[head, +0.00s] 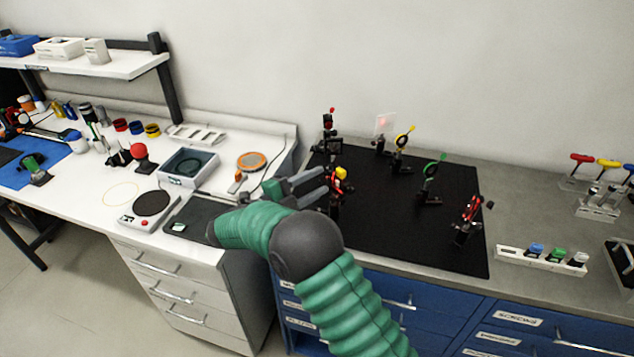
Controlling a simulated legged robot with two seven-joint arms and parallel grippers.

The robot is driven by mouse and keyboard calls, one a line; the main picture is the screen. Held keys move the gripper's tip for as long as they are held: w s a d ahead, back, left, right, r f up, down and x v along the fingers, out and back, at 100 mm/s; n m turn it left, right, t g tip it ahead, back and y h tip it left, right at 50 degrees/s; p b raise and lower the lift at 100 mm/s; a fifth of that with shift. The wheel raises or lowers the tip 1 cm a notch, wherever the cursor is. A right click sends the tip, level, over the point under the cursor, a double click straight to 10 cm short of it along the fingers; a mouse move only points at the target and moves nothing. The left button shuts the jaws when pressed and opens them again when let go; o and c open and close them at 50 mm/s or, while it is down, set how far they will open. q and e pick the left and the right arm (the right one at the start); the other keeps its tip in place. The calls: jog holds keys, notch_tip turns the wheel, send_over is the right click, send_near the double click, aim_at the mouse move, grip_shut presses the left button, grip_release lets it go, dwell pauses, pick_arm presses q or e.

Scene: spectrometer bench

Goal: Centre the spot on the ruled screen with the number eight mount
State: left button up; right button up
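A pale, translucent screen (384,123) stands at the back of the black breadboard (385,225), with a faint reddish spot on it. Its rulings are too small to make out. Several mounts stand on the board: a dark one with a red top (328,125), a yellow-ringed one (403,138), a green-ringed one (431,168), a red one (468,216), and one with yellow and red parts (340,175). No number is legible. My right gripper (325,180) is open beside the yellow and red mount, its fingers apart; contact cannot be told. My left gripper is out of view.
A rack of coloured-cap bottles (543,256) and coloured-handled drivers (608,163) are at the right. The white bench at left holds a scale (150,205), a grey tray (187,168) and an orange disc (252,161). The board's front middle is clear.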

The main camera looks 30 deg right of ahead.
jog(key=s+a+b, duration=0.1)
jog(key=a+b, duration=0.1)
jog(key=a, duration=1.4)
jog(key=shift+s+f, duration=0.15)
jog(key=shift+s, duration=0.25)
